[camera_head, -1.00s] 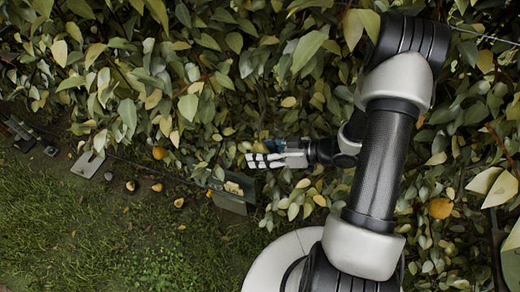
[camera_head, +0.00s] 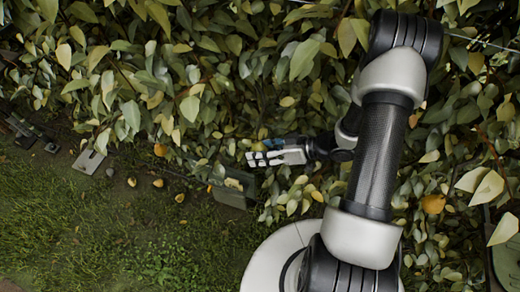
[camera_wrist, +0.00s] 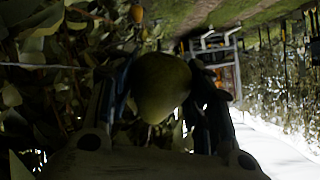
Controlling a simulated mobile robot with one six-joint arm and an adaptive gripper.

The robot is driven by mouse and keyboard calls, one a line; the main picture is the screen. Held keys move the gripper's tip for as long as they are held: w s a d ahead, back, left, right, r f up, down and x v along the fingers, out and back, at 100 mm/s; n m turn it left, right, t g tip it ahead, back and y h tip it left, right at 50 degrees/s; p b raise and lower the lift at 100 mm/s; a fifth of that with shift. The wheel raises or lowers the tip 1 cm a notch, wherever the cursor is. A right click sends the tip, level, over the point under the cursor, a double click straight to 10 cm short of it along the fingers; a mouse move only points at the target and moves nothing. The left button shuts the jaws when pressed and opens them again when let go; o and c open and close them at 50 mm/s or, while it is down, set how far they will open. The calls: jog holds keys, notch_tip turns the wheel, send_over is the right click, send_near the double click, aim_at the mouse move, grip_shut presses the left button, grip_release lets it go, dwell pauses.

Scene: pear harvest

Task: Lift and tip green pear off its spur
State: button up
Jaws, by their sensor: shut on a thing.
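The green pear (camera_wrist: 160,85) is between the fingers of my gripper (camera_wrist: 165,95) in the wrist view. The fingers are shut on it from both sides. The picture is dark there, and the spur and stem are not clear. In the head view my gripper (camera_head: 265,157) is at the edge of the foliage, its pale fingers pointing left. The held pear is mostly hidden there among fingers and leaves.
Dense leaves (camera_head: 200,70) surround my gripper above and below. Orange pears (camera_head: 160,150) and (camera_head: 433,203) show among them. A grey box (camera_head: 233,194) stands just below left of my gripper. Fallen fruit lies on the grass (camera_head: 110,235), which is open at lower left.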

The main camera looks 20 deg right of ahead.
jog(key=shift+s+r+m+g+p, duration=0.15)
jog(key=shift+s+m+g+p, duration=0.15)
jog(key=shift+p, duration=0.75)
jog(key=shift+s+r+m+g+h+p, duration=0.3)
jog(key=shift+s+r+m+g+p, duration=0.65)
jog(key=shift+p, duration=2.75)
jog(key=shift+w+f, duration=0.15)
jog(key=shift+f, duration=0.15)
jog(key=shift+s+f, duration=0.25)
jog(key=shift+s, duration=1)
jog(key=shift+s+f, duration=0.25)
jog(key=shift+s, duration=0.95)
jog(key=shift+s, duration=0.1)
jog(key=s+n+t+y+b, duration=0.2)
jog(key=s+n+t+b, duration=0.3)
jog(key=s+b, duration=0.3)
jog(key=shift+s+n+t+b, duration=0.35)
jog(key=shift+s+b, duration=0.05)
jog(key=shift+b, duration=0.5)
